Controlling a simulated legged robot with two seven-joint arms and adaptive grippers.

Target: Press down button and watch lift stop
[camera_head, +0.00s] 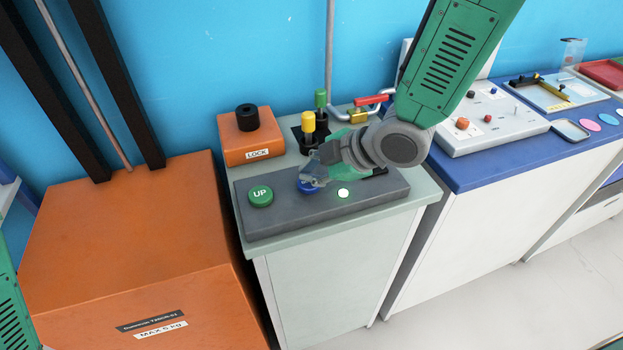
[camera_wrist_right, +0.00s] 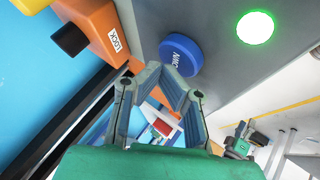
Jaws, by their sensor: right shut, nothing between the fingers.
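The blue down button (camera_head: 304,187) is on the grey control panel (camera_head: 365,195), between the green UP button (camera_head: 261,196) and a lit green-white lamp (camera_head: 343,193). My right gripper (camera_head: 312,179) is shut and empty, its tips over the blue button and partly hiding it. In the right wrist view the blue button (camera_wrist_right: 181,55) is just beyond the fingertips (camera_wrist_right: 162,68); I cannot tell whether they touch it. The lamp (camera_wrist_right: 255,27) glows green there. The orange lift (camera_head: 130,240), with black columns, stands left of the panel. My left gripper is out of view.
Behind the panel are an orange LOCK box (camera_head: 250,140) with a black knob, and yellow (camera_head: 308,122) and green (camera_head: 321,98) handles. A red-handled lever (camera_head: 371,100) is close to my right arm. A blue-topped bench (camera_head: 465,174) with other devices stands at right.

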